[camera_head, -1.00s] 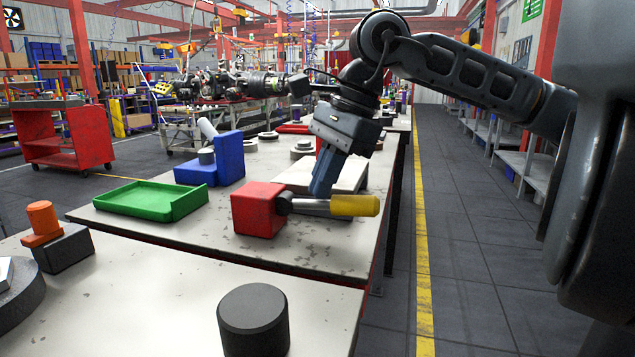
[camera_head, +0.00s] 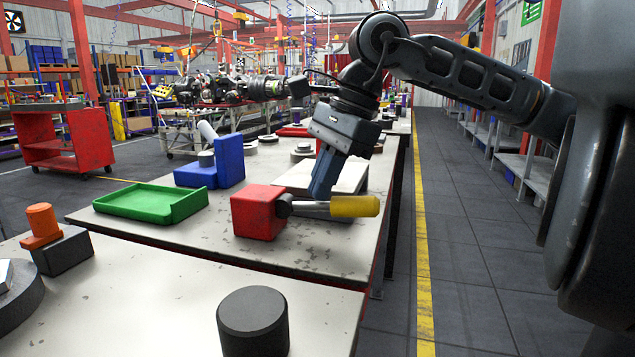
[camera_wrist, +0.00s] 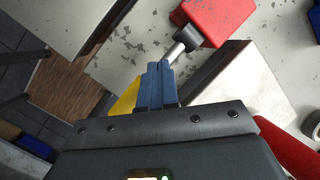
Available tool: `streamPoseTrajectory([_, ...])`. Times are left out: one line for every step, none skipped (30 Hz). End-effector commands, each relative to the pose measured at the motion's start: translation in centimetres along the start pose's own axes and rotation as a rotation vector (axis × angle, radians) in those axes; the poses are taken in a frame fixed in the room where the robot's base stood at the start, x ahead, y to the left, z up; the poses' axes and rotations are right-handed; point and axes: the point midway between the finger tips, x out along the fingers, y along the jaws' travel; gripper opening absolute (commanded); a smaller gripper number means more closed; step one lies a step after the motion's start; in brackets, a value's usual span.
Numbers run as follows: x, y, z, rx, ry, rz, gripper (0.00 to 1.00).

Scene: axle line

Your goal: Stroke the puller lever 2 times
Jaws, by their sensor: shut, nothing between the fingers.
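The puller lever has a red block (camera_head: 258,212), a grey rod (camera_head: 310,209) and a yellow handle (camera_head: 355,206). In the head view it lies about level, pointing right over the pale table. My gripper (camera_head: 322,192) is shut and empty, pointing down behind the rod near the handle; its tips are partly hidden there. In the wrist view the blue fingers (camera_wrist: 159,68) are together and cover part of the lever. The red block (camera_wrist: 222,18) and rod (camera_wrist: 180,46) show beyond the tips, the yellow handle (camera_wrist: 123,104) to the left. I cannot tell whether they touch the lever.
A green tray (camera_head: 150,214) and a blue block (camera_head: 229,160) stand left of the lever. A pale flat plate (camera_head: 297,176) lies behind it. A dark cylinder (camera_head: 252,322) stands on the nearer table. The aisle at right is clear.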

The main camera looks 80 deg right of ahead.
Motion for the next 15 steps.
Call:
streamPoseTrajectory([-0.2,-0.2,0.2,-0.001,0.001,0.000,0.00])
streamPoseTrajectory([-0.4,-0.2,0.2,-0.001,0.001,-0.001,0.00])
streamPoseTrajectory([-0.5,-0.4,0.4,-0.001,0.001,-0.001,0.00])
streamPoseTrajectory([-0.7,-0.5,0.4,-0.001,0.001,-0.001,0.00])
streamPoseTrajectory([-0.8,-0.6,0.5,-0.001,0.001,-0.001,0.00])
streamPoseTrajectory([-0.9,-0.7,0.6,-0.001,0.002,-0.001,0.00])
streamPoseTrajectory([-1.0,-0.8,0.7,-0.001,0.002,-0.001,0.00])
streamPoseTrajectory([-1.1,-0.8,0.8,0.000,0.002,-0.001,0.00])
streamPoseTrajectory([-1.3,-0.9,0.9,0.000,0.001,-0.001,0.00])
streamPoseTrajectory([-1.4,-1.0,1.0,-0.001,0.001,-0.001,0.00])
streamPoseTrajectory([-1.5,-1.1,1.1,-0.001,0.001,-0.001,0.00])
streamPoseTrajectory([-1.7,-1.2,1.2,-0.001,0.001,0.000,0.00])
streamPoseTrajectory([-1.8,-1.3,1.3,-0.001,0.000,0.000,0.00])
streamPoseTrajectory([-1.9,-1.4,1.4,-0.001,0.000,0.000,0.00])
streamPoseTrajectory([-2.0,-1.5,1.5,-0.001,0.000,0.000,0.00])
